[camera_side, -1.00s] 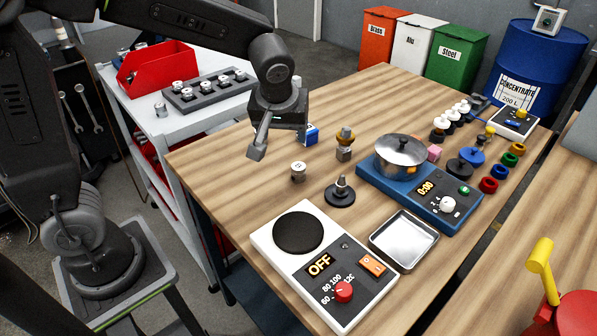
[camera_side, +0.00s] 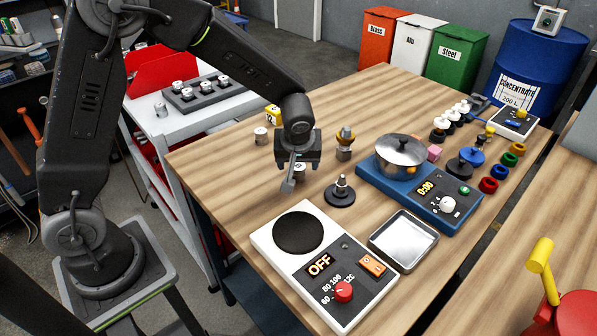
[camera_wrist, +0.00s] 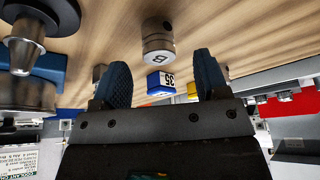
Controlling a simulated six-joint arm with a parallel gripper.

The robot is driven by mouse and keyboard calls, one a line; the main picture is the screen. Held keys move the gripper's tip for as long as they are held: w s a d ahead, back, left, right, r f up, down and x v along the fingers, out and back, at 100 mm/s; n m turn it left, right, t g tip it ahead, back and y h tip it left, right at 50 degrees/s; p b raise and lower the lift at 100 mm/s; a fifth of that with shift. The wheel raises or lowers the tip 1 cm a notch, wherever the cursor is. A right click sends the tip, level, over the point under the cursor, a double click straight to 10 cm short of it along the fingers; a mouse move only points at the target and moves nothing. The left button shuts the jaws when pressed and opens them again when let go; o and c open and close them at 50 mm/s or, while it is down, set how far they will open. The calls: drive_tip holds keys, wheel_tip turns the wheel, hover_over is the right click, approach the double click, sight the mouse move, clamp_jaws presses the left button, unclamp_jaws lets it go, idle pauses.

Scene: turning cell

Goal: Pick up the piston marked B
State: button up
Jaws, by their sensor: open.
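A short metal piston (camera_side: 301,171) with a pale top stands on the wooden bench, partly hidden by my gripper (camera_side: 291,179) in the side view. In the wrist view this piston (camera_wrist: 158,38) shows a dark mark on its white face that looks like a B. It sits ahead of my open fingers (camera_wrist: 161,66), roughly centred between them, apart from both. Nothing is held. Another piston (camera_side: 261,136) stands farther left on the bench; its mark is too small to read.
A dark round base with a metal post (camera_side: 341,192) stands close right of my gripper. A yellow box (camera_side: 273,115) stands behind.

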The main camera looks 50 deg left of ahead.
sight(298, 167)
drive_tip(key=x, duration=0.4)
drive_tip(key=shift+f, duration=0.2)
drive_tip(key=shift+c, duration=0.2)
drive_tip(key=c, duration=1)
drive_tip(key=shift+r, duration=0.1)
